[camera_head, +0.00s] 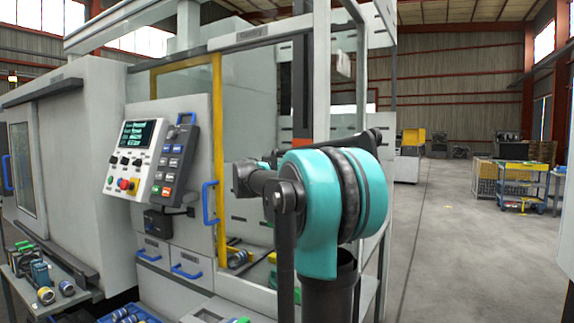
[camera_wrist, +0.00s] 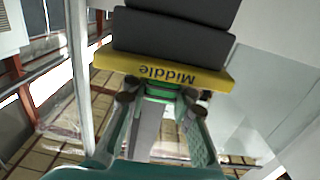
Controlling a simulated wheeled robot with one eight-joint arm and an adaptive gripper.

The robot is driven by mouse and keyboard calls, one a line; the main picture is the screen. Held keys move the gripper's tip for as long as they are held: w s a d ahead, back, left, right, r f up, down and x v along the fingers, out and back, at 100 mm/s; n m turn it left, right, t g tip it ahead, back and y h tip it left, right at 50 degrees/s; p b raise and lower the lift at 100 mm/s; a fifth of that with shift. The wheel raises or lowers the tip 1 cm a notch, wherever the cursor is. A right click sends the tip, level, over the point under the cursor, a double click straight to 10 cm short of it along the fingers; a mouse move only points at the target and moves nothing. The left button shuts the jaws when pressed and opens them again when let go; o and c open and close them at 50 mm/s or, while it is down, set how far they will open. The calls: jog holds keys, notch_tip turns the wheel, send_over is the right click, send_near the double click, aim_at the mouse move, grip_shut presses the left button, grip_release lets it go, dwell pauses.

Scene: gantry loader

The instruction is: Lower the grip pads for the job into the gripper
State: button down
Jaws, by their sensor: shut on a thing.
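In the wrist view a grip pad set shows as dark grey blocks (camera_wrist: 170,38) on a yellow plate (camera_wrist: 115,62) lettered "Middle", which reads upside down. A green handle-like part (camera_wrist: 158,90) sticks out from the plate toward me. My gripper (camera_wrist: 158,97) is shut on this green part, with one fingertip at each side of it. The far end of the pad set runs out of the top of the picture. In the head view my teal arm blocks the middle, and I cannot make out my gripper or the pads there. The machine's own gripper is not clearly seen.
The machine cabinet has a control panel (camera_head: 133,158), a yellow-framed door (camera_head: 218,150) with a blue handle (camera_head: 210,203), and drawers (camera_head: 186,264) below. A side bench (camera_head: 80,270) holds several small parts. Open floor (camera_head: 450,240) is at right.

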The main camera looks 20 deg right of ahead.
jog(key=shift+f, duration=1.7)
jog(key=shift+f, duration=0.25)
jog(key=shift+f, duration=2.5)
jog(key=shift+f, duration=0.2)
jog(key=shift+f, duration=1.8)
jog(key=shift+f, duration=0.1)
jog(key=c, duration=1.2)
grip_release()
